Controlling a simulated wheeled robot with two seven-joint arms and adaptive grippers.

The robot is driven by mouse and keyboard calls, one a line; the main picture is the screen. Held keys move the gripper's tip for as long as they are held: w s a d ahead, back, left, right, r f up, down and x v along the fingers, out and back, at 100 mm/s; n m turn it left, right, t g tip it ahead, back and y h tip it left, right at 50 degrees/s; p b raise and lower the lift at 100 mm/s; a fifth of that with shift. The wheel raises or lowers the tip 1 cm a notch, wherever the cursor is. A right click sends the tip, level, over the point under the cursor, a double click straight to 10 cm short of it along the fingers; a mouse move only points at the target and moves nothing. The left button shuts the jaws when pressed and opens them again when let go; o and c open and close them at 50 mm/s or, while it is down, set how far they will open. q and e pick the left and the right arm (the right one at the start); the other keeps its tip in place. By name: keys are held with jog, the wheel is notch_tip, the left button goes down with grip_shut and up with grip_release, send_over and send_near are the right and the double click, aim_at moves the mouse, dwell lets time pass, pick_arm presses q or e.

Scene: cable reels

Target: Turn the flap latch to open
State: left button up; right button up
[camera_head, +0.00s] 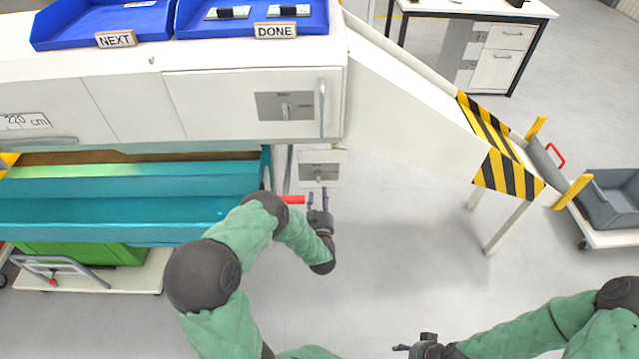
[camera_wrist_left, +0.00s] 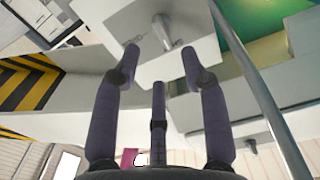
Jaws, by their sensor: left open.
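A small pale plate (camera_head: 336,158) below the right end of the white cabinet carries a grey latch knob (camera_head: 320,174). My left gripper (camera_head: 318,195) is just below the plate in the head view, with its fingers apart and pointing at it. In the left wrist view, the latch knob (camera_wrist_left: 165,32) lies ahead, between and beyond the fingertips of the left gripper (camera_wrist_left: 161,56). Nothing is between the fingers, and I see no contact with the knob. My right gripper (camera_head: 410,347) is at the bottom edge, away from the plate; its jaws are too small to judge.
A red bar (camera_head: 293,199) is beside my left gripper. A teal trough (camera_head: 100,200) lies left. A striped chute (camera_head: 490,140) slopes right, with clear floor (camera_head: 400,225) below.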

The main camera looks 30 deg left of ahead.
aim_at(318, 176)
pick_arm(q)
jog(key=b+x, duration=0.2)
jog(key=x, duration=0.6)
jog(key=shift+b, duration=0.3)
jog(key=shift+d, duration=0.1)
grip_shut()
